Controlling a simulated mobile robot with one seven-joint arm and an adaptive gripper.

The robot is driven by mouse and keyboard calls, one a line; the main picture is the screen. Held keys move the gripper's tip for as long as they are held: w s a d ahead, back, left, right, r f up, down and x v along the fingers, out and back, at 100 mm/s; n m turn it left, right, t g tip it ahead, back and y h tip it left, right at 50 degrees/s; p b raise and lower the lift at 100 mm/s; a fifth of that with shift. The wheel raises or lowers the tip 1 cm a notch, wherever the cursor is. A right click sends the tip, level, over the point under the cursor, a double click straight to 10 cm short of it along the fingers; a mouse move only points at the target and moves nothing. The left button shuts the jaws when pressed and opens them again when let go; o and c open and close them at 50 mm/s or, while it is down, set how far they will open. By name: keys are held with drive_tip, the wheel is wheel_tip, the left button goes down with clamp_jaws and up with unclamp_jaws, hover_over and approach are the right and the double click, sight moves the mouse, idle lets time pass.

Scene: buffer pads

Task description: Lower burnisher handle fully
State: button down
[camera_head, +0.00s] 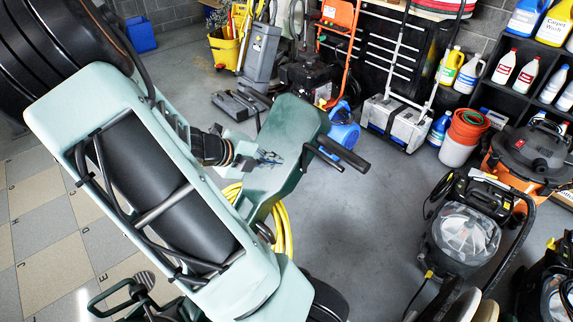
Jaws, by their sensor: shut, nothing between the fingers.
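A large pale-green machine body (215,262) with a black cylinder behind black bars fills the left foreground; I take it for the burnisher. A darker green handle column (292,125) rises beyond it, tilted, with two black grips (342,152) pointing right. My gripper (272,158) is shut and empty, small in the picture. It overlaps the left side of the column, left of the grips. I cannot tell whether it touches the column. Part of my arm behind the gripper is hidden by the pale-green body, as is the column's lower end.
A yellow hose (283,232) lies coiled beside the machine. A grey upright cleaner (262,55) and an orange hand truck (338,38) stand behind. An orange wet vacuum (528,160) and a black floor machine (465,235) stand at right. Grey floor (375,230) is clear between.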

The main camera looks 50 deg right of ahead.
sight(293, 163)
drive_tip(key=b+x, duration=0.1)
drive_tip(key=x, duration=0.5)
idle(0.3)
drive_tip(key=shift+s+d+f+p, duration=0.1)
drive_tip(key=shift+d+p, duration=0.3)
drive_tip(key=shift+p, duration=0.15)
drive_tip(key=shift+d+f, duration=0.1)
drive_tip(key=shift+f, duration=0.15)
drive_tip(key=shift+r, duration=0.1)
drive_tip(key=shift+a+r+p, duration=0.2)
drive_tip(key=shift+r+p, duration=0.05)
drive_tip(key=shift+p, duration=0.25)
drive_tip(key=p+v, duration=0.4)
drive_tip(key=v, duration=0.9)
drive_tip(key=shift+p, duration=0.3)
